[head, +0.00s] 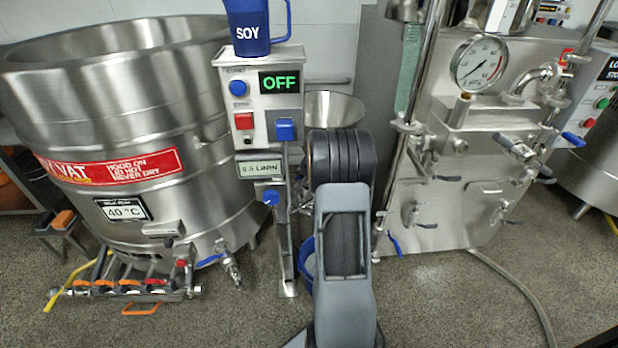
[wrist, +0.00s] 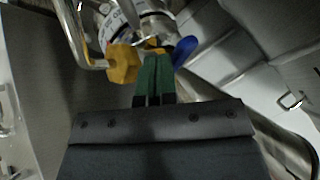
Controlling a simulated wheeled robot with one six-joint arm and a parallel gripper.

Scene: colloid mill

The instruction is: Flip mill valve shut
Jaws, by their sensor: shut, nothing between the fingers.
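In the wrist view my gripper (wrist: 155,57) is shut and empty, its green fingers pressed together. A blue lever (wrist: 185,50) lies just right of the fingertips, beside steel fittings; it looks like a valve handle, but I cannot tell whether finger and lever touch. A yellow block (wrist: 122,65) sits just left of the fingers. In the head view the mill's control box (head: 262,106) reads OFF, and a steel bowl (head: 335,110) shows behind it. My arm covers much of the area below the bowl, and my gripper is hidden there.
A blue SOY jug (head: 258,28) stands on the control box. A large steel vat (head: 110,95) is at left, with a valve manifold (head: 128,290) low in front. A steel machine with a gauge (head: 480,63) stands at right. A hose (head: 515,295) crosses the floor.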

